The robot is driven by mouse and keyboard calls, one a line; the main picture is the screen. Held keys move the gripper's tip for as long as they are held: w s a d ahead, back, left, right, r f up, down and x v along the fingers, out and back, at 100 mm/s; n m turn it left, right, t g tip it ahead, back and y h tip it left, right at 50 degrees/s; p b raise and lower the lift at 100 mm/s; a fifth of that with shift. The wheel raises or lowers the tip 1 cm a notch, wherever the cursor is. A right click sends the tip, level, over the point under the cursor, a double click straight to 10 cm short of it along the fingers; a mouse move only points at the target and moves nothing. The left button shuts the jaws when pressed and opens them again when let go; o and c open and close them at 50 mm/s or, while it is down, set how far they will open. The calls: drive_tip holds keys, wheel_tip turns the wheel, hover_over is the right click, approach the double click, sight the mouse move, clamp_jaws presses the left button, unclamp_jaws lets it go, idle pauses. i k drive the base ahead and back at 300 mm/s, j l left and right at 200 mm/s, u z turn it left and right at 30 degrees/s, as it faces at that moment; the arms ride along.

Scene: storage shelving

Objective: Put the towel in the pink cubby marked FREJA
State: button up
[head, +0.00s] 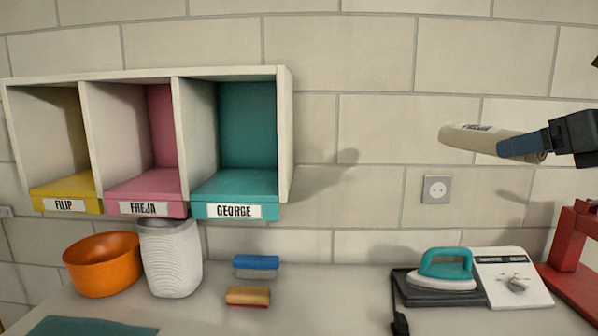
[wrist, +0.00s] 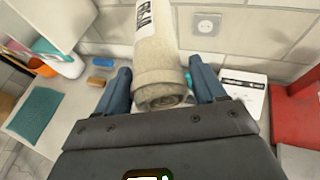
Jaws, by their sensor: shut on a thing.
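My gripper (head: 524,146) is shut on a rolled beige towel (head: 478,138) and holds it in the air at the right, in front of the tiled wall. In the wrist view the towel (wrist: 158,58) lies between the two blue fingers, with a label on it. The pink cubby marked FREJA (head: 146,194) is the middle one of the white wall shelf at the left. It looks empty. The towel is well to the right of the shelf and apart from it.
A yellow FILIP cubby (head: 66,192) and a teal GEORGE cubby (head: 235,187) flank the pink one. Below stand an orange bowl (head: 102,265), a white ribbed vase (head: 172,260) and two brushes (head: 256,266). An iron (head: 445,270) and a red stand (head: 572,260) are at the right.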

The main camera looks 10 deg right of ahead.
sight(174, 179)
drive_tip(key=j+z, duration=0.1)
drive_tip(key=j, duration=0.6)
drive_tip(key=j+z, duration=0.1)
drive_tip(key=j, duration=0.55)
drive_tip(key=j+z, duration=0.1)
drive_tip(key=j, duration=0.6)
drive_tip(key=j+z, duration=0.1)
drive_tip(key=j, duration=0.6)
drive_tip(key=k+j+z, duration=0.1)
drive_tip(key=j, duration=0.55)
drive_tip(key=k+j+z, duration=0.1)
drive_tip(key=j, duration=0.55)
drive_tip(key=i+j, duration=0.1)
drive_tip(key=j, duration=0.3)
drive_tip(key=i+j, duration=0.1)
drive_tip(key=j, duration=0.3)
drive_tip(key=i+j, duration=0.15)
drive_tip(key=i, duration=0.15)
drive_tip(key=i+j+z, duration=0.1)
drive_tip(key=i, duration=0.25)
